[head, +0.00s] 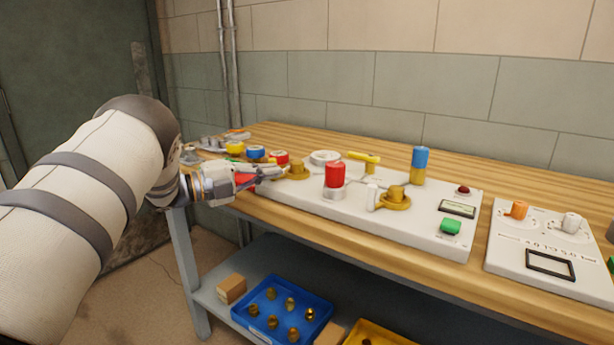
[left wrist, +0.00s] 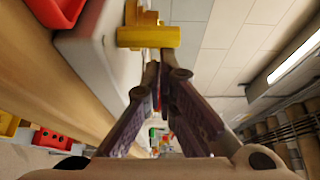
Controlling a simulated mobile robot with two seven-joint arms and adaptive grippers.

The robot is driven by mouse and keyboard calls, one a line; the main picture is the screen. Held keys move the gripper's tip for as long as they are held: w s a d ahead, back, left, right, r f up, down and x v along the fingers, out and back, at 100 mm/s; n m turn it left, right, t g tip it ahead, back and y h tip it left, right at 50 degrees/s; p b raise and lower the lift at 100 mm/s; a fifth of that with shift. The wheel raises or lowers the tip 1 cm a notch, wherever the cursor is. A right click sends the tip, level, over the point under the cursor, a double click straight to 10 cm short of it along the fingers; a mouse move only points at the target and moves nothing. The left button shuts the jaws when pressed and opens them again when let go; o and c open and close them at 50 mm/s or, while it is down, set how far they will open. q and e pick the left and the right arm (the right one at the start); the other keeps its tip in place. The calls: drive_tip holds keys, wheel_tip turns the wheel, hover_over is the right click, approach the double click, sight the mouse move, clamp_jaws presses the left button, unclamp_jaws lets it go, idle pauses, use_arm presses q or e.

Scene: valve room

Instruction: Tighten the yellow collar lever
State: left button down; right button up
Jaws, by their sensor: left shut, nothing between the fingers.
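The white valve panel (head: 330,204) lies on the wooden bench. A yellow lever (head: 362,157) sticks up near its back edge. A brass-coloured collar fitting (head: 297,171) is at its left end, and another brass fitting (head: 396,198) is right of a red cylinder (head: 335,175). My left gripper (head: 274,173) is shut and empty beside the left-end fitting; I cannot tell if it touches it. In the left wrist view, a yellow bar (left wrist: 150,37) with brass-coloured parts lies just beyond the closed fingertips (left wrist: 165,72). Whether this is the left-end fitting is unclear. My right gripper is out of view.
A blue-topped cylinder (head: 419,164) and a green button (head: 450,226) are farther right on the panel. A second panel (head: 532,275) lies to the right. Small coloured parts crowd the bench's left end. A blue tray (head: 252,327) sits on the lower shelf.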

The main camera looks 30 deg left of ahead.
use_arm(q)
drive_tip(key=shift+a+r, duration=0.1)
drive_tip(key=shift+a, duration=0.2)
idle(0.4)
drive_tip(key=shift+a, duration=0.1)
